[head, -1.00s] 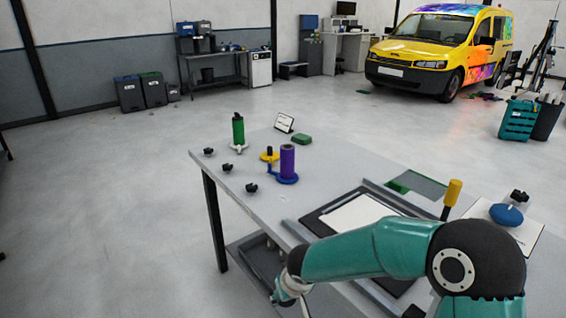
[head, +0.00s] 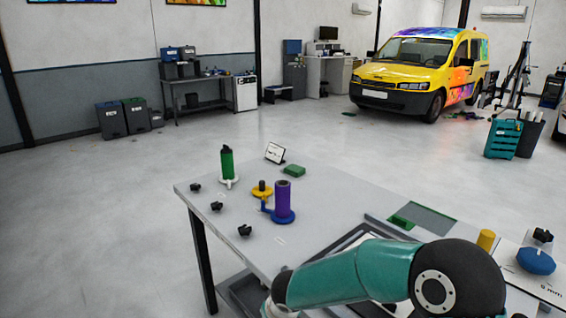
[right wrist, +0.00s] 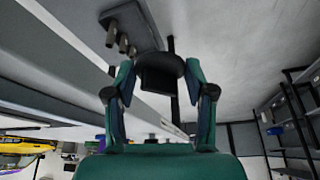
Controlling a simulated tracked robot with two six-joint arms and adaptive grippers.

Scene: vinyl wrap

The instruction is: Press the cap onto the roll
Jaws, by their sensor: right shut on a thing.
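The purple roll (head: 283,198) stands upright in a blue holder (head: 282,218) on the table. No cap shows on its top. The green roll (head: 227,162) stands upright on a white base behind it, to the left. My right gripper (right wrist: 160,68) is shut on a black, round-edged thing (right wrist: 160,80) with a blocky part, which looks like a cap. My left gripper is in neither view.
Black knobs (head: 216,206) stand along the left side of the table (head: 330,190). A yellow holder with a black top (head: 262,189) is beside the purple roll. A green block (head: 294,170), a small sign (head: 275,153) and a yellow cylinder (head: 486,240) are also there.

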